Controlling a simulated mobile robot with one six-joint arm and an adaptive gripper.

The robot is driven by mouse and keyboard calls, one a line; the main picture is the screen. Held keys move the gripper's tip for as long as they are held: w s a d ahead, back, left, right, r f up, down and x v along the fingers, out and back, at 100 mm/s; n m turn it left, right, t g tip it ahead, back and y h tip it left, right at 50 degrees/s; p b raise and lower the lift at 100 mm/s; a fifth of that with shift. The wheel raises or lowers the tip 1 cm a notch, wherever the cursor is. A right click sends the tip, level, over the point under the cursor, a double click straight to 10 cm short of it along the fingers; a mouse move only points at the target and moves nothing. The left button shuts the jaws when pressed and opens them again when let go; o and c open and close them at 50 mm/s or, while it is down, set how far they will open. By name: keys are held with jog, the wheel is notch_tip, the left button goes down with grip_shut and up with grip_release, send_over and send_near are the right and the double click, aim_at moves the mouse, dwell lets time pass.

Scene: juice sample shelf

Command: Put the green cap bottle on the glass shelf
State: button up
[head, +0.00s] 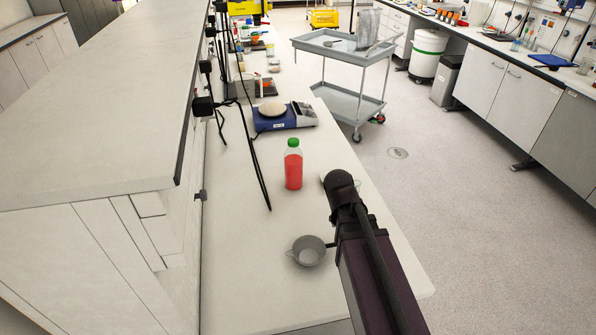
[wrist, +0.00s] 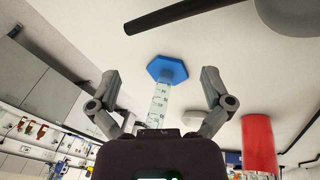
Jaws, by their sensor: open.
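The green cap bottle (head: 293,168), with a red body and green cap, stands upright on the white bench, left of my arm in the head view. In the wrist view its red body (wrist: 258,145) shows inverted at the right, outside my fingers; its cap is not visible there. My gripper (wrist: 160,90) is open, with its fingers on either side of a clear graduated cylinder with a blue base (wrist: 166,68). I cannot tell whether they touch it. My arm hides the fingers in the head view. I cannot pick out a glass shelf.
A grey dish (head: 308,251) sits near the front of the bench. A blue device (head: 285,122) stands behind the bottle. Black cables (head: 256,170) hang to the bottle's left. A grey trolley (head: 345,47) stands on the floor beyond. The bench between bottle and dish looks clear.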

jog(key=w+a+r+m+t+h, duration=0.2)
jog(key=w+a+r+h, duration=0.15)
jog(key=w, duration=0.25)
jog(key=m+t+h, duration=0.2)
jog(key=m+t, duration=0.1)
jog(key=t, duration=0.6)
send_near(290, 149)
jog(key=s+r, duration=0.1)
jog(key=shift+a+y, duration=0.2)
jog(key=shift+y, duration=0.05)
jog(key=shift+f, duration=0.1)
jog(key=shift+b+x, duration=1.15)
jog(key=shift+x, duration=3.1)
